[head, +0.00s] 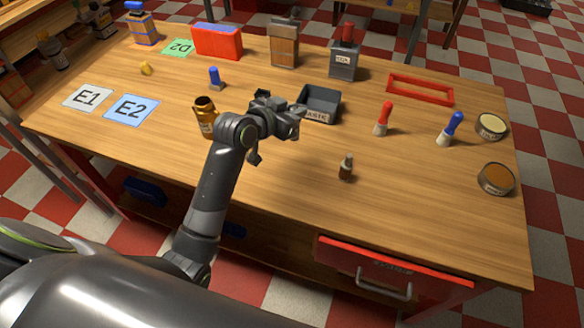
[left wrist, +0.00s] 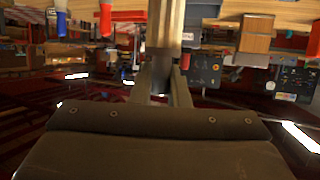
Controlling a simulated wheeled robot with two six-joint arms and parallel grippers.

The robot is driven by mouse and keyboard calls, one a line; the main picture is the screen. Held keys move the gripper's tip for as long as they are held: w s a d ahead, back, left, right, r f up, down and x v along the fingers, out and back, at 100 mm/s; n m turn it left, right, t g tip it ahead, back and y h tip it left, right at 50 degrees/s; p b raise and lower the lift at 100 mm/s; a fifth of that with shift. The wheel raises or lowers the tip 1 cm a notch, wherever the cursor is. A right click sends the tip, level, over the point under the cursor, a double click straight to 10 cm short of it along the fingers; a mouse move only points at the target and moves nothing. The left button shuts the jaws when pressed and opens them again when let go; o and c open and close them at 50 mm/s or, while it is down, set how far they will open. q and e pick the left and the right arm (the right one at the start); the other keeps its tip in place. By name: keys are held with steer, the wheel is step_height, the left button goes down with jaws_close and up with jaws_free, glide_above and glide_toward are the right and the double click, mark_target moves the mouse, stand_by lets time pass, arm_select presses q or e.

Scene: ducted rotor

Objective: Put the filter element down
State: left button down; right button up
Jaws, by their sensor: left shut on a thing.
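My left gripper (head: 290,120) is above the middle of the wooden table, just left of and in front of a dark grey tray (head: 322,92). In the left wrist view its fingers (left wrist: 161,85) are shut. A tan, upright strip-like thing (left wrist: 165,25) shows at the fingers; I take it to be the filter element, but its full shape is hidden. In the head view the arm and gripper hide what is held, so its height above the table is unclear. My right gripper is in neither view.
An amber jar (head: 205,118) stands left of the gripper. A small dark bottle (head: 346,168), a red-handled tool (head: 383,118) and a blue-handled tool (head: 450,130) stand to the right. Cards E1 (head: 88,97) and E2 (head: 131,108) lie at left. The front centre of the table is clear.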

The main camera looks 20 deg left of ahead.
arm_select(q)
steer(key=b, duration=0.3)
steer(key=shift+s+a+f, duration=0.1)
steer(key=shift+s, duration=0.1)
step_height(320, 180, down, 10)
steer(key=shift+r, duration=0.1)
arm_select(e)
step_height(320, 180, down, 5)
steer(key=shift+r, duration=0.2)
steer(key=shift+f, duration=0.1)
arm_select(q)
steer(key=c, duration=1.4)
jaws_free()
steer(key=shift+r, duration=0.1)
steer(key=v, duration=1.2)
steer(key=shift+s, duration=0.1)
